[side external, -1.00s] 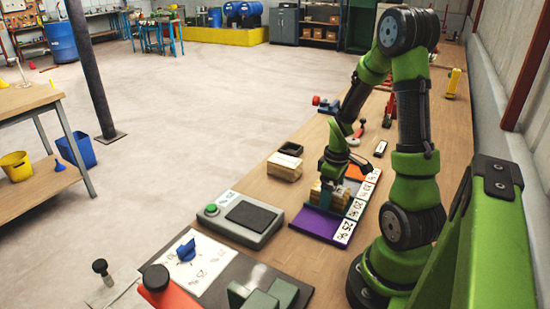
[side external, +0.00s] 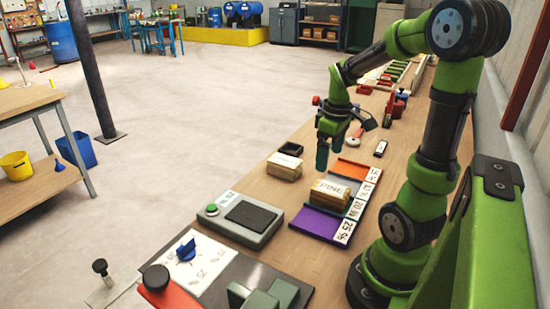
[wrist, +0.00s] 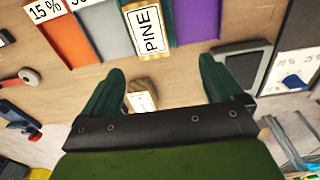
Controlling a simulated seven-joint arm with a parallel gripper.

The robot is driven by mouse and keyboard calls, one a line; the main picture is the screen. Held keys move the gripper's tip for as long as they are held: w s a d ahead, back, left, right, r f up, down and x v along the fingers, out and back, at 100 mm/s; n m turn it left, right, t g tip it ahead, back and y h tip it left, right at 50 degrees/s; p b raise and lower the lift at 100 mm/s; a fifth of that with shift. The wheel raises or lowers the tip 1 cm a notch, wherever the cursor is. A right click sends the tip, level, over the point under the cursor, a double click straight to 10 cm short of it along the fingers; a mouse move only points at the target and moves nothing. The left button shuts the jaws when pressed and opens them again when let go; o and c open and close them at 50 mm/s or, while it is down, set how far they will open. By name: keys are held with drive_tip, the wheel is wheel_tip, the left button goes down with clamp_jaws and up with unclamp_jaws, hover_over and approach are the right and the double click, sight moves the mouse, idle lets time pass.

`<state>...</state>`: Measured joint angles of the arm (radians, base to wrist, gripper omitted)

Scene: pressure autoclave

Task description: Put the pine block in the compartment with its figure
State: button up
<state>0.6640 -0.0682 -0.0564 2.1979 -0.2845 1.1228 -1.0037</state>
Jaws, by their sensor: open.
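The pine block (side external: 331,193), wooden with a white PINE label, lies on the tray in the teal-edged compartment between the grey and purple compartments. It also shows at the top of the wrist view (wrist: 148,28), with green floor visible beside it. The purple compartment (side external: 315,222) is empty, as are the orange (side external: 352,169) and grey ones. White figure cards stand along the tray's right edge; the purple one's card (side external: 344,232) reads 25 %. The pine block's compartment card seems to read 20 %. My gripper (side external: 330,152) is open and empty, above and apart from the block.
Another labelled wooden block (side external: 284,166) lies left of the tray; its label is unreadable. A grey meter (side external: 243,218) with a green button and a small figure card stands nearer. A dark small tray (side external: 291,149) and a dial card (side external: 188,262) are on the bench.

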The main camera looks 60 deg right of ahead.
drive_tip(key=a+r+m+t+y, duration=0.1)
drive_tip(key=a+r+t, duration=0.2)
drive_tip(key=a, duration=0.8)
drive_tip(key=w+a+r+m+t+y, duration=0.1)
drive_tip(key=a+r, duration=0.4)
drive_tip(key=a, duration=0.6)
drive_tip(key=m+t, duration=0.1)
drive_tip(key=t, duration=0.1)
drive_tip(key=shift+a+r+m+t, duration=0.25)
drive_tip(key=shift+r+m+t, duration=0.05)
drive_tip(key=shift+r, duration=0.1)
